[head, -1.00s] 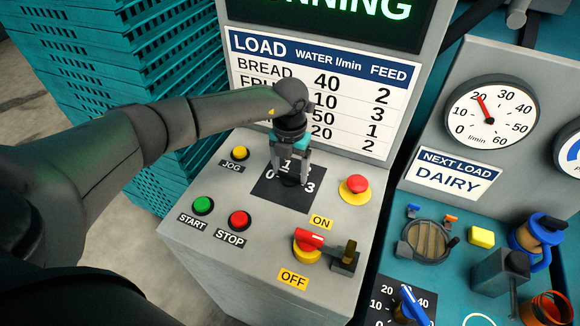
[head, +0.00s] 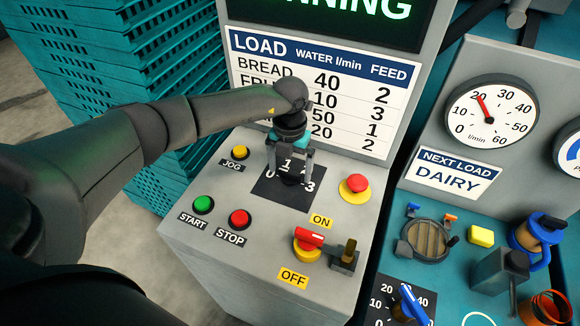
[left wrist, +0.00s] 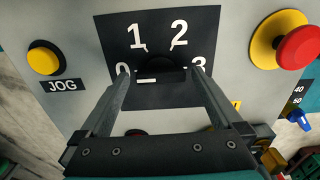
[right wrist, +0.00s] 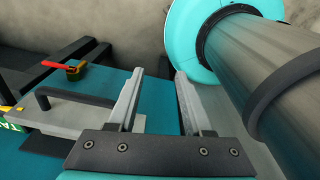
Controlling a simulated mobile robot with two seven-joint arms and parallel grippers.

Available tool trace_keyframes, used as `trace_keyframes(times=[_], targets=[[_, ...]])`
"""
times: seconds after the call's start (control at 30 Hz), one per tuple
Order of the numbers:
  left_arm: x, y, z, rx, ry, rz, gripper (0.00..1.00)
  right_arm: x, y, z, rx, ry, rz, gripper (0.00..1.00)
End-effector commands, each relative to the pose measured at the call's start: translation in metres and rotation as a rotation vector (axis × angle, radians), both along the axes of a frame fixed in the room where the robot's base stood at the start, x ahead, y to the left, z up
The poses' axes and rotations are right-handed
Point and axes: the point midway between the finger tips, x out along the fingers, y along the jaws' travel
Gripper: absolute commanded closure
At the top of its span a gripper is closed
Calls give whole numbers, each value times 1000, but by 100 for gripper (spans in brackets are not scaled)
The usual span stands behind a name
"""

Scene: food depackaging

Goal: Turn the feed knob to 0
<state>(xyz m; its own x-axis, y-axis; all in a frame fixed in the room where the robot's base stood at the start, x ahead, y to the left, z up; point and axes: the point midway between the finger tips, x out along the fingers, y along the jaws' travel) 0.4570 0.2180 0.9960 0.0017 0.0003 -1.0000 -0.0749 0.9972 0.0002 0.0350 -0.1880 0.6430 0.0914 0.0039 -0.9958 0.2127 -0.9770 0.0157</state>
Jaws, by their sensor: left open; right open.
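The black feed knob (left wrist: 165,74) sits on a dark dial plate (left wrist: 205,35) marked 0 to 3. Its white mark lies at the left side, beside the partly hidden 0. In the head view, the knob (head: 291,180) is partly covered by my left gripper (head: 290,171). My left gripper (left wrist: 162,72) is open, with one finger on each side of the knob; I cannot tell whether either touches it. My right gripper (right wrist: 157,78) is open and empty, away from the panel.
A yellow jog button (head: 240,152), green start button (head: 203,205), red stop button (head: 239,219) and red emergency button (head: 358,183) surround the dial. A red-handled ON/OFF switch (head: 309,238) is nearer the front. The load chart (head: 330,85) stands behind.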

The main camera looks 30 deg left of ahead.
Motion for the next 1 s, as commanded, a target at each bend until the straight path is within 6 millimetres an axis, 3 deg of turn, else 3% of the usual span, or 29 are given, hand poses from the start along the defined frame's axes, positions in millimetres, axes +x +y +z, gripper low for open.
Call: trace_keyframes(times=[0.27,0.7,1.0], targets=[[1,-1,14,-2,-2,-3,0,0,0,0,0,0,0,50],[1,0,112,-1,-5,-1,0,0,0,-5,0,0,0,50],[0,0,149,-1,-1,0,0,0,0,-7,0,0,0,50]])
